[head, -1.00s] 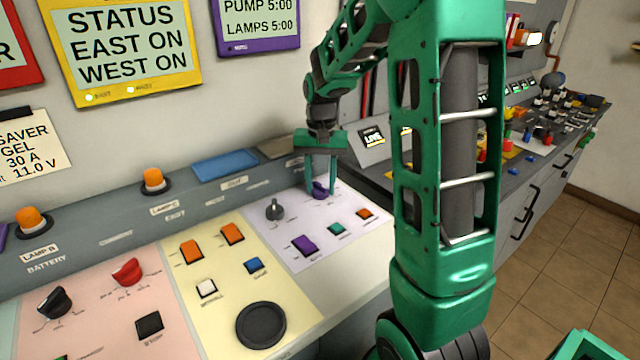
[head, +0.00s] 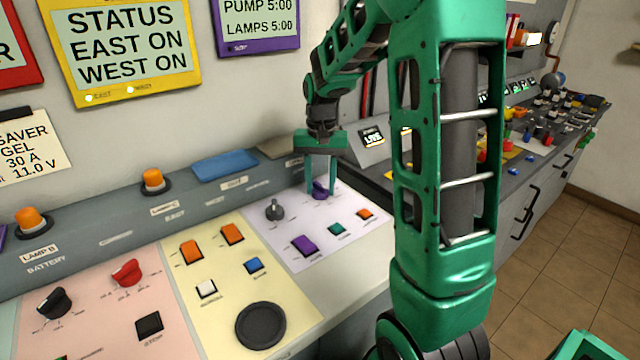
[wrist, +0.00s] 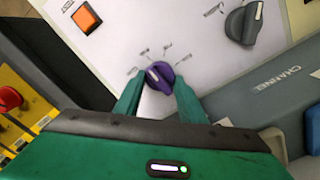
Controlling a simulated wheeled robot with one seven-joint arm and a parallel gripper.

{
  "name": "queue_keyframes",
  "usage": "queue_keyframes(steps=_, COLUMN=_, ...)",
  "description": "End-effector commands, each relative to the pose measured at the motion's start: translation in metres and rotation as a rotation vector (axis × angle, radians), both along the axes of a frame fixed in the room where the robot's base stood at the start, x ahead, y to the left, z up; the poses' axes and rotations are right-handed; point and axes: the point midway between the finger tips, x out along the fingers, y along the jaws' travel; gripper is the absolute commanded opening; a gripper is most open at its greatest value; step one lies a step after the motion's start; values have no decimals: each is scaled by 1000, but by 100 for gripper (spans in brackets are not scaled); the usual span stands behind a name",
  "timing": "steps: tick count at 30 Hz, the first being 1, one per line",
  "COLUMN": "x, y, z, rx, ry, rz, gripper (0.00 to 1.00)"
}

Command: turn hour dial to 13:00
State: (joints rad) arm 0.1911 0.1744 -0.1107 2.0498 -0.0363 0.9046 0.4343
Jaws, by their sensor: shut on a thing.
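A purple dial (head: 320,190) with a pale pointer line sits on the lavender panel (head: 345,203); it also shows in the wrist view (wrist: 160,77). Small marks stand around it, too blurred to read, so I cannot tell its setting or confirm that it is the hour dial. My gripper (head: 321,191) points down at the panel, with one green finger on each side of the dial. In the wrist view my gripper (wrist: 159,98) is shut on the dial.
A dark grey knob (head: 275,210) stands just left of the purple dial. Purple (head: 305,245), green (head: 336,229) and orange (head: 365,214) buttons lie in front. A purple-framed display (head: 257,24) on the wall reads PUMP 5:00, LAMPS 5:00.

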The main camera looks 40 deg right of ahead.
Motion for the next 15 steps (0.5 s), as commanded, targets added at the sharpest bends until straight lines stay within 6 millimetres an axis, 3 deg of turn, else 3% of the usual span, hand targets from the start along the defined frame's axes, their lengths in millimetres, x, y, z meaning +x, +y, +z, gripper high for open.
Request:
queue_keyframes(steps=3, x=1, y=2, z=0, rx=1, ry=-2, rz=4, gripper=14)
queue_keyframes(steps=4, x=1, y=2, z=0, rx=2, ry=-1, rz=4, gripper=39)
queue_keyframes(steps=6, x=1, y=2, z=0, rx=2, ry=-1, rz=4, gripper=54)
queue_keyframes(steps=15, x=0, y=1, z=1, rx=1, ry=0, rz=2, gripper=54)
